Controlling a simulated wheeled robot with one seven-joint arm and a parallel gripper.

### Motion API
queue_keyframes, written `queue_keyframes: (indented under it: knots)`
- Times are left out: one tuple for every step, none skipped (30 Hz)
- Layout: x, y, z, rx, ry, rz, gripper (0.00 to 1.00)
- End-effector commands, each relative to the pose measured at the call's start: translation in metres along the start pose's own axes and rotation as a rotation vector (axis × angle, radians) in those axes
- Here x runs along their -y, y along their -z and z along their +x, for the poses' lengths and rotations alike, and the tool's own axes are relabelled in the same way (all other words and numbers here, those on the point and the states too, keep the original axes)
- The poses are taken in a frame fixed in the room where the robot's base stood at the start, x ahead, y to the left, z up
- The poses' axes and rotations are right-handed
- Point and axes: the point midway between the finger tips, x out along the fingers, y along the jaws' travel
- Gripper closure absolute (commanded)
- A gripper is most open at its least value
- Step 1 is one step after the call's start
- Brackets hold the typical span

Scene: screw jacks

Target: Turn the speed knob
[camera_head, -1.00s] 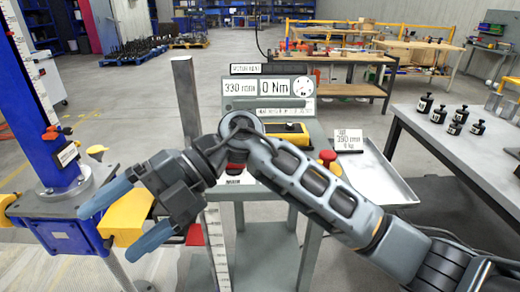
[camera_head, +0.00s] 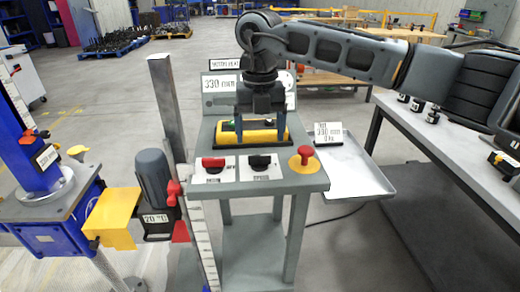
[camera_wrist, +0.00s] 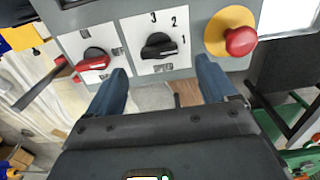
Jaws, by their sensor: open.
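The speed knob (camera_head: 260,161) is black and sits on a white plate in the middle of the console's front panel. In the wrist view the knob (camera_wrist: 158,46) shows whole, with 3, 2 and 1 around it and the word SPEED below. My gripper (camera_head: 262,139) points down above the console, over the yellow-topped part behind the knob. Its two blue fingers are apart and empty.
A red knob (camera_head: 213,163) sits left of the speed knob, and a red mushroom button (camera_head: 305,155) on a yellow base sits right of it. A display (camera_head: 220,86) reading 330 stands behind. A grey motor (camera_head: 153,185) and a post stand left. A tray (camera_head: 350,178) lies right.

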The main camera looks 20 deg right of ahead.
Motion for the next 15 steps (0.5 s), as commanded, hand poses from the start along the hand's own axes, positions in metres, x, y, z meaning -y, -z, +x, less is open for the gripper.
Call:
queue_keyframes:
  knots:
    - [0.000, 0.001, 0.008, -0.003, 0.000, 0.000, 0.15]
    - [0.000, 0.001, 0.013, -0.004, -0.001, 0.000, 0.15]
    - [0.000, 0.001, 0.019, -0.003, -0.002, 0.000, 0.15]
    - [-0.001, 0.001, 0.023, -0.003, -0.002, 0.000, 0.15]
    - [-0.001, 0.001, 0.028, -0.003, -0.002, 0.000, 0.15]
    - [-0.001, 0.001, 0.034, -0.004, -0.002, -0.001, 0.15]
    - [-0.001, 0.001, 0.037, -0.003, -0.002, 0.000, 0.15]
    - [-0.001, 0.001, 0.041, -0.002, -0.002, 0.000, 0.15]
    - [-0.001, 0.001, 0.046, -0.002, -0.003, -0.001, 0.15]
    - [-0.001, 0.001, 0.049, -0.002, -0.003, -0.001, 0.15]
    - [-0.001, 0.001, 0.051, -0.002, -0.003, -0.001, 0.15]
    - [-0.001, 0.001, 0.053, -0.002, -0.003, -0.001, 0.15]
    - [-0.001, 0.001, 0.055, -0.001, -0.002, -0.001, 0.15]
    - [-0.001, 0.001, 0.056, -0.001, -0.002, -0.002, 0.15]
    - [-0.001, 0.001, 0.057, -0.001, -0.002, -0.002, 0.15]
